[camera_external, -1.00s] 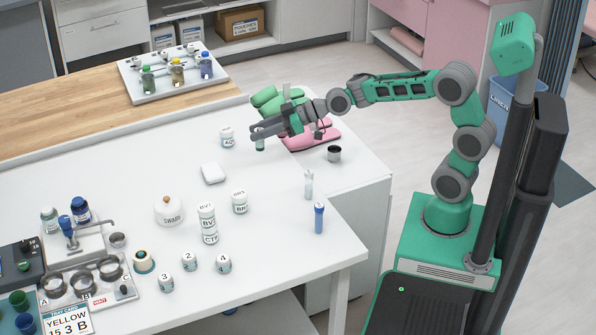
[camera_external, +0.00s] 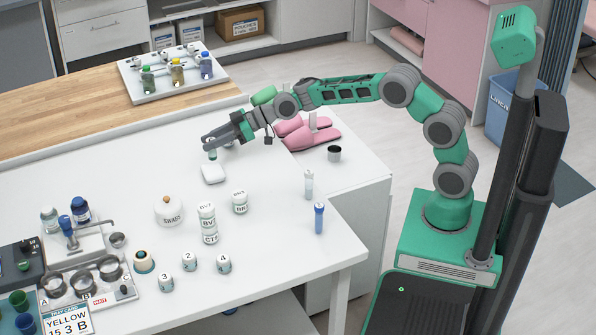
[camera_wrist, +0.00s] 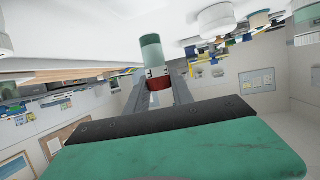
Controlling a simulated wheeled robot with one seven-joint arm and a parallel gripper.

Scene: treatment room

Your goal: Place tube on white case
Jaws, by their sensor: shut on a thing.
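My gripper (camera_external: 211,144) is shut on a small tube (camera_external: 212,155), held roughly upright with its green lower end showing below the fingers. In the wrist view the tube (camera_wrist: 152,50) stands between the fingers, with a green end, a pale labelled middle and a dark red band. The white case (camera_external: 213,173), a small rounded flat box, lies on the white table. In the outside view the tube is at the case's far edge, just above or over it; whether they touch I cannot tell.
A swab jar (camera_external: 169,210), a stack of labelled jars (camera_external: 208,222) and another jar (camera_external: 240,202) stand nearer the front. Pink slippers (camera_external: 312,137) and a metal cup (camera_external: 334,154) are to the right.

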